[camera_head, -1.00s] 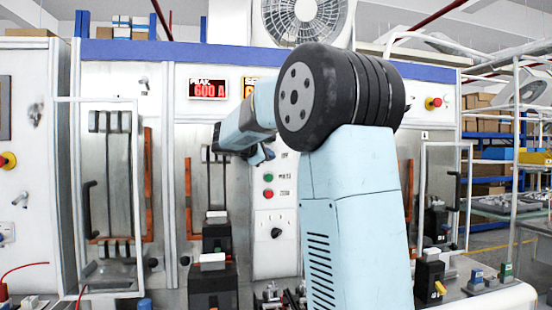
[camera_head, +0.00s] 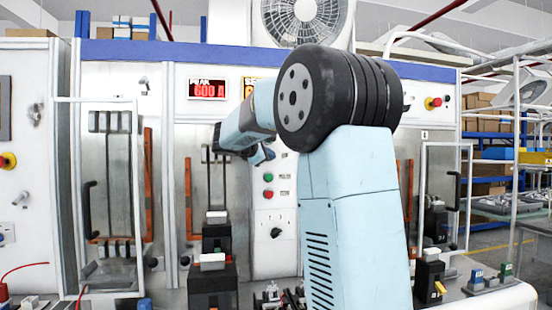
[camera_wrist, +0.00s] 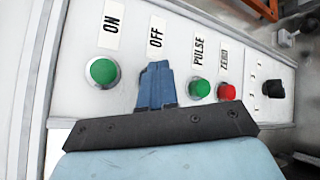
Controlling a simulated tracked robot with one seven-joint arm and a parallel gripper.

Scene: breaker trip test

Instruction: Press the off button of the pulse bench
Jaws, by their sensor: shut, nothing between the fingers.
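The pulse bench's button panel (camera_head: 288,225) shows behind my arm in the head view. In the wrist view the OFF label (camera_wrist: 155,31) stands above my gripper (camera_wrist: 157,66). My gripper is shut and empty, its blue fingertips at the place under that label. The off button itself is hidden behind the fingers, and I cannot tell whether they touch it. The green ON button (camera_wrist: 102,72) is to the left. The green PULSE button (camera_wrist: 200,88) and red ZERO button (camera_wrist: 227,92) are to the right. In the head view my gripper (camera_head: 262,155) is near the panel's upper part.
A black knob (camera_wrist: 273,88) sits farther right on the panel. The red PEAK display (camera_head: 208,88) reads 600 A. Black breakers (camera_head: 213,285) with white tops stand on the bench left of the panel. A framed guard door (camera_head: 138,190) stands at the left.

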